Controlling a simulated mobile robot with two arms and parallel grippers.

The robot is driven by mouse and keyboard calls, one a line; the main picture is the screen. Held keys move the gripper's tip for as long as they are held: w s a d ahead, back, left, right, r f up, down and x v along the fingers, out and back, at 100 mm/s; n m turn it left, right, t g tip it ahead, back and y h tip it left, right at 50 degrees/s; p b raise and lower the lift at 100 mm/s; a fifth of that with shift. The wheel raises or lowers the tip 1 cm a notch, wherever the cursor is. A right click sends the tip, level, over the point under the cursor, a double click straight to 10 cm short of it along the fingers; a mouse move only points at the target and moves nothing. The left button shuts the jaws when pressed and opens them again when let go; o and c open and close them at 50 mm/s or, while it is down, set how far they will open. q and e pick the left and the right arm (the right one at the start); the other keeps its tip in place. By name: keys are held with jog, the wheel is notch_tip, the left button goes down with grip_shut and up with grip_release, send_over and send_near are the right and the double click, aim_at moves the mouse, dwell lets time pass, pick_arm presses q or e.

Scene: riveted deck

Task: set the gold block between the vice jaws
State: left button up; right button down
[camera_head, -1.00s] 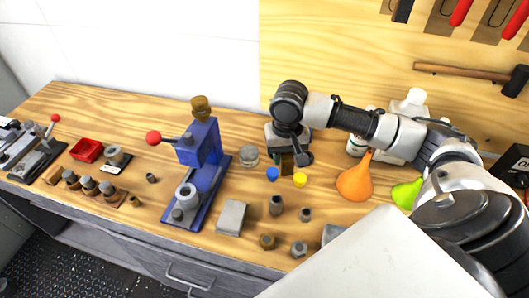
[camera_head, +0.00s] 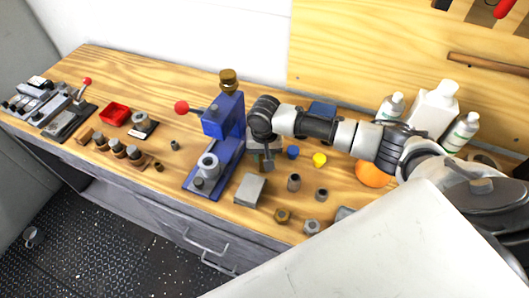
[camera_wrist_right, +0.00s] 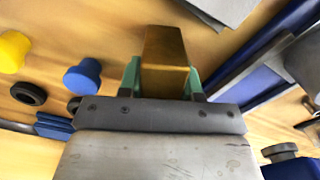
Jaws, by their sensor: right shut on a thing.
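The gold block (camera_wrist_right: 165,60) is held between the green fingertips of my right gripper (camera_wrist_right: 163,78) in the right wrist view. In the head view the right gripper (camera_head: 263,158) points down over the bench, just right of the blue press, with the block small and dark at its tip. The block appears to be above the wood. A grey fixture on a dark base with a red-knobbed lever (camera_head: 70,115) stands at the bench's far left. It may be the vice, but I cannot make out its jaws clearly. My left gripper is not in view.
The blue press (camera_head: 223,115) with its red knob stands left of the gripper. A grey block (camera_head: 250,190), blue knob (camera_head: 292,152) and yellow knob (camera_head: 319,159) are close by. A red tray (camera_head: 115,114) and a rack of cylinders (camera_head: 118,150) lie left. White bottles stand right.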

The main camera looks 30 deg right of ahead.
jog(key=shift+f, duration=0.1)
jog(key=c, duration=0.8)
grip_release()
